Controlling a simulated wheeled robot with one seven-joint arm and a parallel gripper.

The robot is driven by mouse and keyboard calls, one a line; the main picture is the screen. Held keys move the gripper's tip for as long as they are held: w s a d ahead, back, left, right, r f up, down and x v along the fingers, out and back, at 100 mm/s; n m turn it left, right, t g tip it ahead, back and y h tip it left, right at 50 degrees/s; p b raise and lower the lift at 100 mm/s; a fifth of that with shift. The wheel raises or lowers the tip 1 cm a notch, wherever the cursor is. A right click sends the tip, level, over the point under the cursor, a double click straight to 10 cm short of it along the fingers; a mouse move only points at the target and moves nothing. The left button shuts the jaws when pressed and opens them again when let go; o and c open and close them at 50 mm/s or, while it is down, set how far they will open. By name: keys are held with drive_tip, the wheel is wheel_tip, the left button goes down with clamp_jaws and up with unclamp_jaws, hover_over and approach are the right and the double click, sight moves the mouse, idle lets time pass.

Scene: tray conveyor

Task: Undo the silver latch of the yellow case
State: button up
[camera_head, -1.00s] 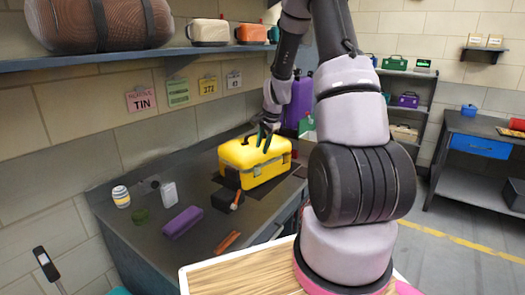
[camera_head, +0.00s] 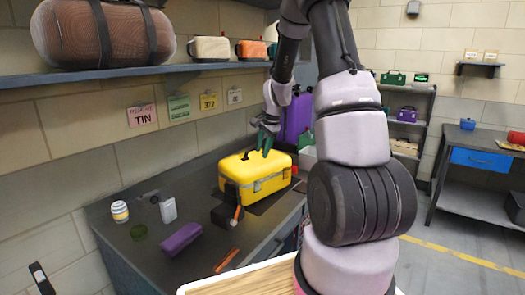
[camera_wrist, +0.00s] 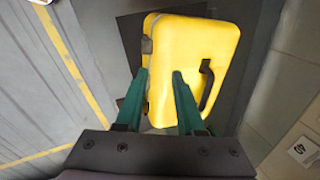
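The yellow case (camera_head: 258,178) stands shut on the dark counter, with a black handle on its lid. In the wrist view the case (camera_wrist: 190,50) fills the upper middle, its handle at the right. A small grey patch on its left edge, perhaps the silver latch (camera_wrist: 147,45), shows ahead of the left finger; I cannot tell its state. My gripper (camera_wrist: 160,76) has its two green fingers apart with nothing held between them. The left finger lies along the case's left edge, the right over the lid. In the head view my gripper (camera_head: 265,149) is over the case's back part; contact is unclear.
A black block (camera_head: 228,212) stands close in front of the case. A purple box (camera_head: 181,238), a striped jar (camera_head: 120,211) and a grey-white box (camera_head: 168,209) are at the left. A tall purple container (camera_head: 298,118) stands behind the case. A shelf (camera_head: 140,78) runs above.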

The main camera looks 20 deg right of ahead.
drive_tip(key=shift+r, duration=0.1)
drive_tip(key=v, duration=1)
drive_tip(key=shift+s+r, duration=0.15)
drive_tip(key=shift+r, duration=0.05)
drive_tip(key=shift+o, duration=0.3)
drive_tip(key=shift+d, duration=0.1)
drive_tip(key=o, duration=0.5)
drive_tip(key=shift+c, duration=0.2)
drive_tip(key=n+g+h, duration=0.1)
drive_tip(key=n+g, duration=0.3)
drive_tip(key=n, duration=1.4)
hover_over(259, 181)
wheel_tip(259, 181, down, 11)
wheel_tip(259, 181, down, 11)
drive_tip(key=shift+d+f, duration=0.1)
drive_tip(key=shift+f, duration=0.05)
